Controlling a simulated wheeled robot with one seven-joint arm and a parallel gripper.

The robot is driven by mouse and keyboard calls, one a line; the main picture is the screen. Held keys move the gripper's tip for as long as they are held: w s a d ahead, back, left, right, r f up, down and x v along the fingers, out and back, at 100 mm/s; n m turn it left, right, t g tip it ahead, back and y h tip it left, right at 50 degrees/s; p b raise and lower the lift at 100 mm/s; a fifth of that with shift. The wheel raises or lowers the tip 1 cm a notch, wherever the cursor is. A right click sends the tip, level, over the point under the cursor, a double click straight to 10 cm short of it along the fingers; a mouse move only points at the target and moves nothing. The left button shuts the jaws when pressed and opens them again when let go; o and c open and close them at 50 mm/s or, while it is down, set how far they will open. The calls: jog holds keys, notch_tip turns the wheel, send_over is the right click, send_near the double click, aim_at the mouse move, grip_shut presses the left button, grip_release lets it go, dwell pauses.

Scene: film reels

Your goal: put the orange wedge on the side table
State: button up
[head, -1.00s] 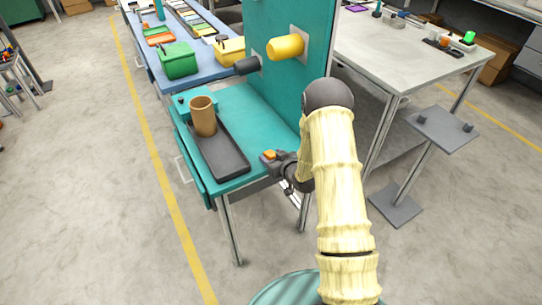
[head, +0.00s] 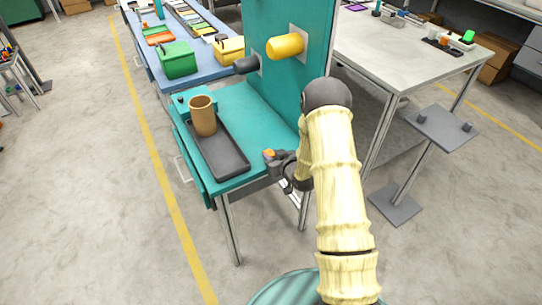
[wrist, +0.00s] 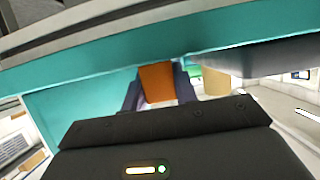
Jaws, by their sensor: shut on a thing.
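The orange wedge (head: 269,153) is small in the head view, at the front right edge of the teal bench (head: 253,118). In the wrist view the orange wedge (wrist: 157,82) sits between the two dark fingers. My gripper (head: 273,157) is shut on it; it also shows in the wrist view (wrist: 158,93). I cannot tell the wedge's exact height over the bench edge. A pale grey table (head: 400,55) stands to the right, beyond the upright teal panel. Which surface is the side table is not marked.
A dark tray (head: 228,160) with a brown cup (head: 203,117) lies on the bench. A yellow peg (head: 285,46) and a black peg (head: 246,65) stick out from the teal panel (head: 265,20). A small grey stand (head: 440,128) with two dark knobs stands at right, on open floor.

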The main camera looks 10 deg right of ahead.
aim_at(271, 155)
notch_tip(271, 155, up, 10)
dwell(0.6)
dwell(0.6)
jog(key=shift+s+a+h+p, duration=0.3)
jog(key=shift+s+p, duration=0.2)
jog(key=shift+p, duration=0.5)
jog(key=s+m+h+p, duration=0.3)
jog(key=s+p, duration=0.6)
jog(key=shift+s+d+f+m+t+h+p, duration=0.3)
jog(key=shift+s+f+t+p, duration=0.05)
jog(key=shift+f+t+p, duration=0.1)
